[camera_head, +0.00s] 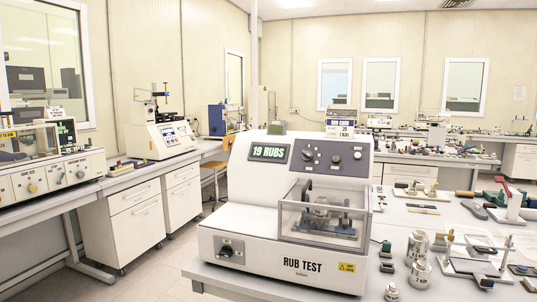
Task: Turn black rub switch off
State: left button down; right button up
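A white rub test machine (240,208) stands on the bench in the middle front, labelled "RUB TEST". Its green display (269,152) reads "19 RUBS". A dark panel beside the display carries a black knob (308,155), a green-ringed dark button (336,159) and a small pale button (357,155). A black rotary switch (226,251) on a grey plate sits low on the left of the front face. Its exact setting is too small to read. A clear guard (322,222) covers the rubbing mechanism. Neither of my grippers is in view.
Metal weights (418,245) and small tools lie on the bench (395,285) to the right of the machine. Another tester (50,176) stands at the left, and a white instrument (160,139) stands farther back. Open floor (150,278) lies left of the bench.

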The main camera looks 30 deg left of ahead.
aim_at(227, 251)
jog(key=u, duration=1.35)
